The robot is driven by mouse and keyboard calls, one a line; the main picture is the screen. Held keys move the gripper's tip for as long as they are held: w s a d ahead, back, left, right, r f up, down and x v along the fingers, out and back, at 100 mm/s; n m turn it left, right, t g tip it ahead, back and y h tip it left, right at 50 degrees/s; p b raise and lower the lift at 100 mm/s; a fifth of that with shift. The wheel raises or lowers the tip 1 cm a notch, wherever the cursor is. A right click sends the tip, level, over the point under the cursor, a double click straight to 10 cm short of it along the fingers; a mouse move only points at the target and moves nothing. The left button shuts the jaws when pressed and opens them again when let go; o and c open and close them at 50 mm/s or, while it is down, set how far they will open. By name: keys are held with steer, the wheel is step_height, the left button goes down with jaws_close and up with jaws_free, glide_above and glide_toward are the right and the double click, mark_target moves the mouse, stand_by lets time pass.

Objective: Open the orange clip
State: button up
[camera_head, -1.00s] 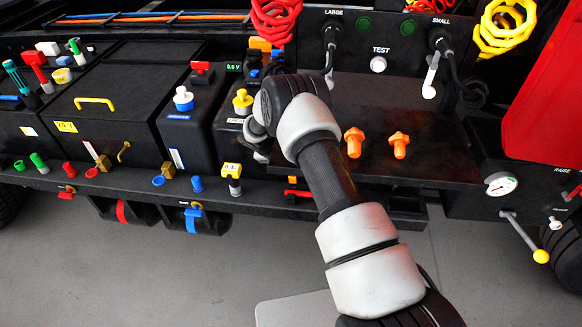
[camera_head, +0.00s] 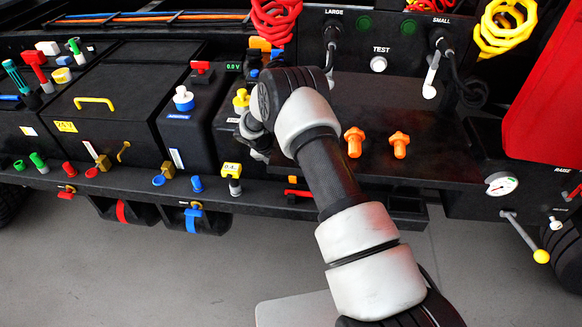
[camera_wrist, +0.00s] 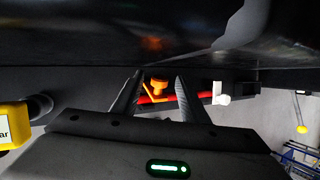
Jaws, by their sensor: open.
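The orange clip (camera_wrist: 158,86) shows in the wrist view, ahead of my gripper, with a red bar (camera_wrist: 148,99) beside it. My gripper (camera_wrist: 160,76) is open, with one dark finger on each side of the clip in the picture. I cannot tell whether the fingertips reach it; no contact is visible. A red piece (camera_head: 298,193) shows there on the lower ledge beside my arm.
A yellow-labelled knob (camera_wrist: 12,125) is close on the left in the wrist view, and a white piece (camera_wrist: 221,92) sits right of the clip. A dark panel hangs overhead. Two orange bolts (camera_head: 354,142) (camera_head: 399,144) stand on the shelf right of my arm.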

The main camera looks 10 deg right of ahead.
steer(key=s+a+r, duration=0.1)
steer(key=s+a, duration=0.1)
steer(key=a, duration=0.4)
steer(key=s+a+r+b, duration=0.1)
steer(key=s+a, duration=0.2)
steer(key=a, duration=0.3)
steer(key=shift+s+a+r, duration=0.25)
steer(key=shift+s+r, duration=0.1)
steer(key=shift+a, duration=0.1)
